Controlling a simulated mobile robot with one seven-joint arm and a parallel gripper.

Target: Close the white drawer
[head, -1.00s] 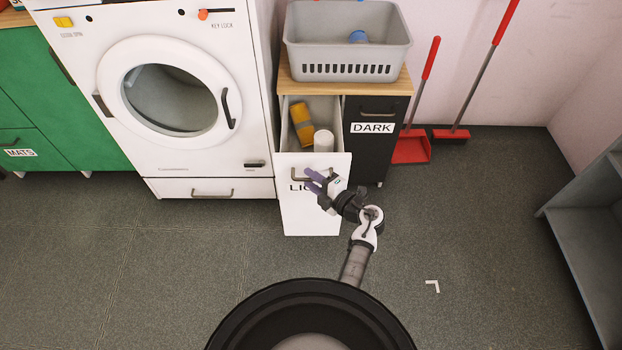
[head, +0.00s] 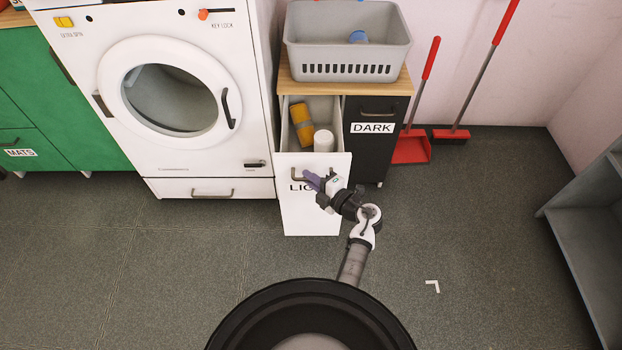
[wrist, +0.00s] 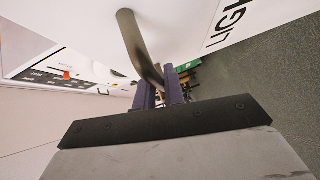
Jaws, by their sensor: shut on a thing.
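The white drawer (head: 311,218) stands pulled out from the cabinet, its label partly hidden by my gripper. A grey bar handle (head: 296,175) is on its front; it also shows large in the wrist view (wrist: 138,45). An orange-brown bottle (head: 301,124) and a white cylindrical container (head: 323,140) are inside the drawer. My gripper (head: 312,180) is at the drawer front, its purple fingers (wrist: 160,95) shut on the handle. The exact contact is partly hidden.
A white washing machine (head: 250,140) stands to the left. A dark drawer marked DARK (head: 372,150) is beside the white one. A grey basket (head: 345,72) sits on top. A red dustpan (head: 410,150) and a brush (head: 450,135) stand right. The floor around is clear.

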